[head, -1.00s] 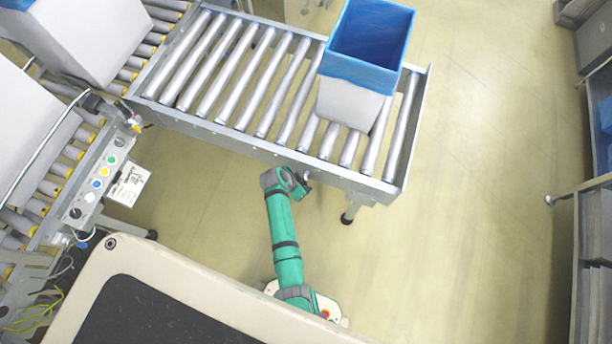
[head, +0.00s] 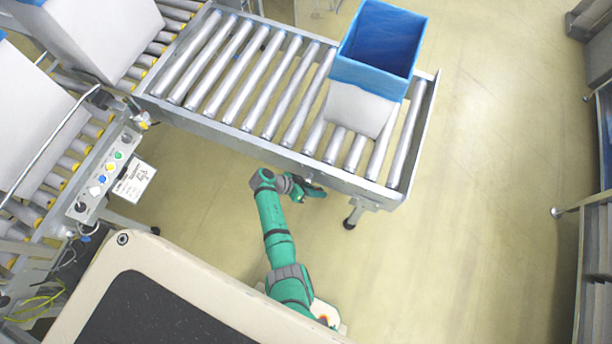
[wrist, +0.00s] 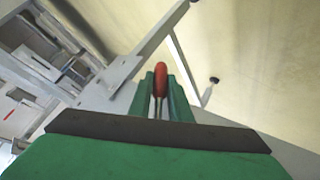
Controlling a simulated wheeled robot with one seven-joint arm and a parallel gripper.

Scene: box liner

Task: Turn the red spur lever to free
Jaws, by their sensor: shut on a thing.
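The red spur lever (wrist: 160,78) shows in the wrist view as a red grip on a thin metal rod. It stands between the two green fingers of my gripper (wrist: 161,95), which are shut on it. In the head view my gripper (head: 308,191) is at the front side of the roller conveyor, near its right end. The lever cannot be made out in the head view; my gripper and the conveyor's side hide it or it is too small.
The roller conveyor (head: 250,140) carries a white box with a blue liner (head: 362,105) near its right end. A control box with coloured buttons (head: 103,180) stands at the left. A conveyor leg (head: 352,216) is just right of my gripper. Open floor lies to the right.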

